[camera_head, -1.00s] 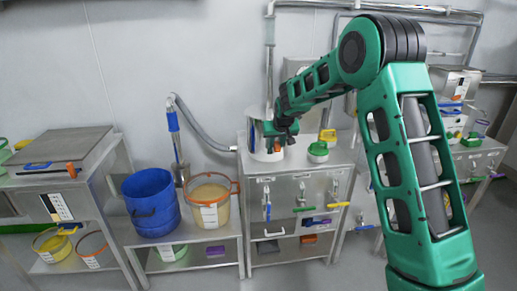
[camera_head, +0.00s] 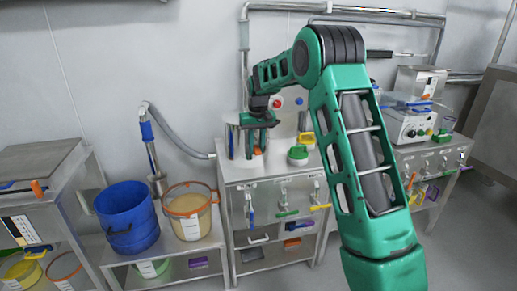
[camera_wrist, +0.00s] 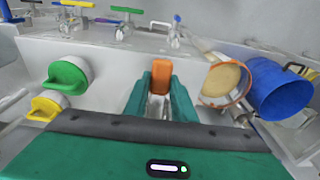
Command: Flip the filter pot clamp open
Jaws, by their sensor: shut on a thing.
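The filter pot (camera_head: 235,141) is a shiny steel cylinder on the left of the steel cabinet top in the head view, partly hidden by my gripper. The clamp (camera_head: 257,151) shows an orange tip just below my gripper (camera_head: 259,136). In the wrist view the clamp's orange grip (camera_wrist: 161,75) stands between the two green fingers of my gripper (camera_wrist: 160,92), with a steel lever below it. My gripper is shut on the clamp. The clamp's hinge and the pot's lid are hidden.
A green-capped pot (camera_head: 297,153) and a yellow piece (camera_head: 306,138) stand right of the filter pot. The cabinet (camera_head: 250,173) has coloured valve handles on its front. A blue bucket (camera_head: 128,218) and an orange-rimmed bucket (camera_head: 188,212) stand on a low bench to the left.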

